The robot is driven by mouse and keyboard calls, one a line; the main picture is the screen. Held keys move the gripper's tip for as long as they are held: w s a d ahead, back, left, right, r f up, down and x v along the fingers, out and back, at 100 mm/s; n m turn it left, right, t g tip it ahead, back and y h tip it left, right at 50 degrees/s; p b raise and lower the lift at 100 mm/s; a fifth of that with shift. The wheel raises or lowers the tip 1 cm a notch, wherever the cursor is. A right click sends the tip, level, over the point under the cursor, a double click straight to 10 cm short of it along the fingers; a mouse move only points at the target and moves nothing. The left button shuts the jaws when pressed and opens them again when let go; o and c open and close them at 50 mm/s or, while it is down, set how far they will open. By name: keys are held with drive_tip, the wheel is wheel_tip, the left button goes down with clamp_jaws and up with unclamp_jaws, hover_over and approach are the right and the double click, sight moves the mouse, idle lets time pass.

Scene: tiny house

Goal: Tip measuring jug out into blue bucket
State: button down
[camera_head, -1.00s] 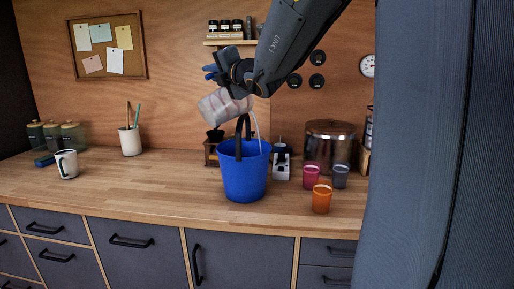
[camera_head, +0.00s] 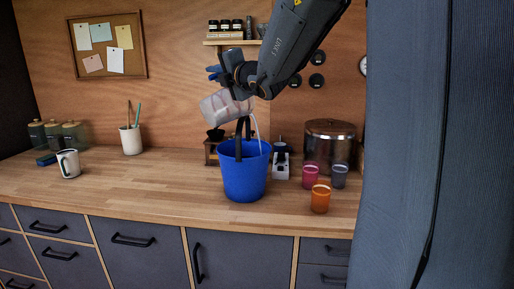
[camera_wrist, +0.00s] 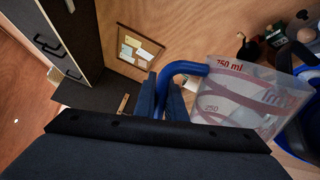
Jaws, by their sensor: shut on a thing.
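The measuring jug (camera_head: 226,108) is clear with red markings and a blue handle (camera_wrist: 190,68). My gripper (camera_head: 224,70) is shut on that handle, and its fingers (camera_wrist: 163,97) straddle it in the wrist view. The jug is strongly tilted, held in the air just above the rim of the blue bucket (camera_head: 245,178), toward its left side. The bucket stands upright on the wooden counter with its handle raised. Part of the bucket also shows behind the jug in the wrist view (camera_wrist: 296,138). I cannot tell what the jug or bucket holds.
A white mug (camera_head: 68,164) is far left. The counter (camera_head: 160,185) between is clear.

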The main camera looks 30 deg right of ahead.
drive_tip(key=shift+w+d+r+m+p, duration=0.1)
drive_tip(key=shift+d+r+m+p, duration=0.2)
drive_tip(key=shift+d+p, duration=0.4)
drive_tip(key=shift+w+d+r+m+p, duration=0.1)
drive_tip(key=shift+d+r+m+p, duration=0.15)
drive_tip(key=shift+d+p, duration=0.45)
drive_tip(key=shift+w+d+r+m+p, duration=0.1)
drive_tip(key=shift+d+r+m+p, duration=0.2)
drive_tip(key=shift+p, duration=0.6)
drive_tip(key=shift+d, duration=0.2)
drive_tip(key=shift+f, duration=0.15)
drive_tip(key=a+b, duration=0.1)
drive_tip(key=b, duration=0.1)
drive_tip(key=a+f+n+b, duration=0.1)
drive_tip(key=a+b, duration=0.1)
drive_tip(key=a+f+n+b, duration=0.1)
drive_tip(key=b, duration=0.1)
drive_tip(key=shift+s+a+f, duration=0.1)
drive_tip(key=shift+s+a, duration=0.15)
drive_tip(key=a+n+b, duration=0.1)
drive_tip(key=b, duration=0.2)
drive_tip(key=shift+s+a+n, duration=0.15)
drive_tip(key=shift+a+n, duration=0.15)
drive_tip(key=shift+n, duration=0.05)
drive_tip(key=shift+s+a+f+b, duration=0.1)
drive_tip(key=shift+a+f+b, duration=0.05)
drive_tip(key=shift+b, duration=0.3)
